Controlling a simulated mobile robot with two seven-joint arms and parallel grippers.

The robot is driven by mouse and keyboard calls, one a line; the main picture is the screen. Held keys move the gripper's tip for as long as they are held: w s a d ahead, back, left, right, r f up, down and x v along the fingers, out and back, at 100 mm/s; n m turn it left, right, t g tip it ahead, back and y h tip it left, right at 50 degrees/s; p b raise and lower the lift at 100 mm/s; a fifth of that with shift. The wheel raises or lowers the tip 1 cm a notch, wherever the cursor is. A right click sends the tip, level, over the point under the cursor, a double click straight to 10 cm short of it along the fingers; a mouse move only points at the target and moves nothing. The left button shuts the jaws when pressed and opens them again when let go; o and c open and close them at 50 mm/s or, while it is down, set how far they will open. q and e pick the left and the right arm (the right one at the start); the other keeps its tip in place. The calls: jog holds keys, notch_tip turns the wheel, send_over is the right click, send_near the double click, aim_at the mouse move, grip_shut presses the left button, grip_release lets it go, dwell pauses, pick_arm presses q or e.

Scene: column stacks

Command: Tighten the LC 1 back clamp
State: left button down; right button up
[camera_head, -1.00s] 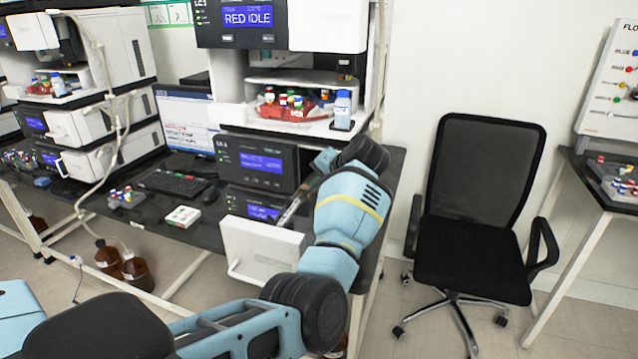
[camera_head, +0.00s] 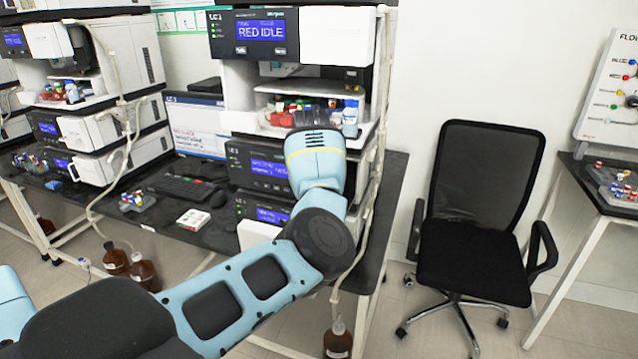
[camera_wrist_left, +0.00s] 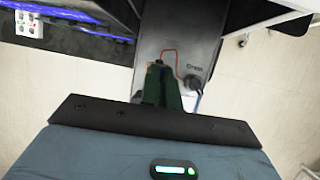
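The LC 1 stack (camera_head: 316,35), with "RED IDLE" on its top display, stands at the centre of the head view. My left arm rises in front of it, and its wrist covers the right part of the lower modules. In the left wrist view my left gripper (camera_wrist_left: 162,88) has dark fingers close together against a grey panel (camera_wrist_left: 180,40). I cannot tell which part is the back clamp or whether the fingers hold anything. My right gripper is not in view.
A white front panel (camera_head: 256,234) at the stack's lowest module is partly behind my arm. A tray of coloured vials and a bottle (camera_head: 350,118) sit above. A keyboard (camera_head: 186,188) lies to the left. A black chair (camera_head: 470,260) stands right of the bench.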

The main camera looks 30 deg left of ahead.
pick_arm(q)
jog(key=a+h, duration=0.2)
jog(key=h, duration=0.1)
jog(key=shift+s+n+t+h, duration=0.2)
jog(key=shift+n+t+h, duration=0.1)
jog(key=shift+n+t, duration=0.1)
jog(key=shift+s+a+f+n+t+h, duration=0.1)
jog(key=shift+a+f+n+t+h, duration=0.15)
jog(key=shift+h, duration=0.35)
jog(key=shift+s+a+f+n+t+h, duration=0.15)
jog(key=shift+a+h, duration=0.2)
jog(key=shift+h, duration=0.25)
jog(key=shift+a+f+t+h+b, duration=0.2)
jog(key=shift+a+h, duration=0.1)
jog(key=shift+h, duration=0.3)
jog(key=shift+a+f+t+h+b, duration=0.1)
jog(key=shift+a+h+b, duration=0.15)
jog(key=shift+h, duration=0.35)
jog(key=shift+s+a+f+n+h, duration=0.15)
jog(key=shift+n+h, duration=0.15)
jog(key=shift+h, duration=0.2)
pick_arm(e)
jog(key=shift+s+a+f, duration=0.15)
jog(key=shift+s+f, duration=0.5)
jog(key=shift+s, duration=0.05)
